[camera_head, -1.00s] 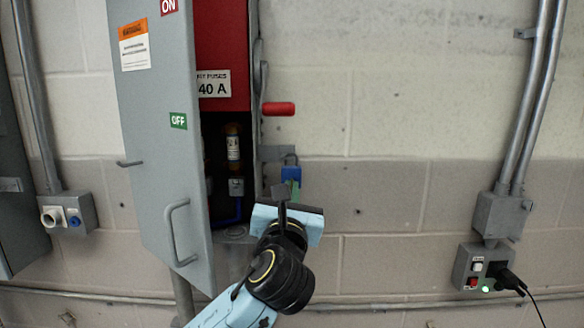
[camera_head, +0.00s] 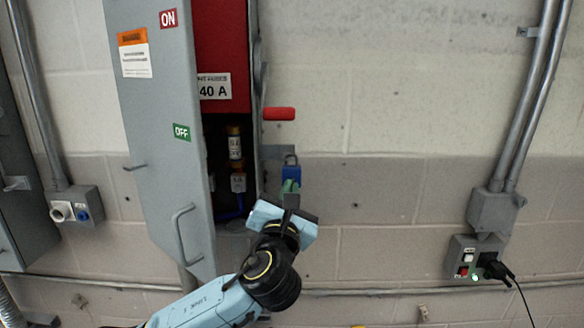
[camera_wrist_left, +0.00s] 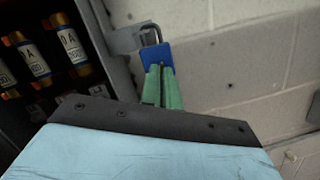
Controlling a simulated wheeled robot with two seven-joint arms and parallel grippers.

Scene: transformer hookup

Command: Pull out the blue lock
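The blue lock (camera_head: 290,171) is a small padlock with a grey shackle. It hangs from a grey bracket on the right side of the open switch box (camera_head: 254,110). It also shows in the left wrist view (camera_wrist_left: 157,58), with its shackle still through the bracket. My left gripper (camera_head: 290,186) is just below the lock, pointing up at it. In the left wrist view its two green fingers (camera_wrist_left: 162,86) are close together with a narrow gap, and their tips overlap the lock's lower part. I cannot tell whether they grip it. My right gripper is not in view.
The grey box door (camera_head: 160,140) with a handle stands open on the left. A red lever (camera_head: 279,114) sticks out above the lock. Fuses (camera_wrist_left: 70,45) are inside the box. A socket box (camera_head: 474,259) with a plugged cable is on the right. The wall right of the lock is clear.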

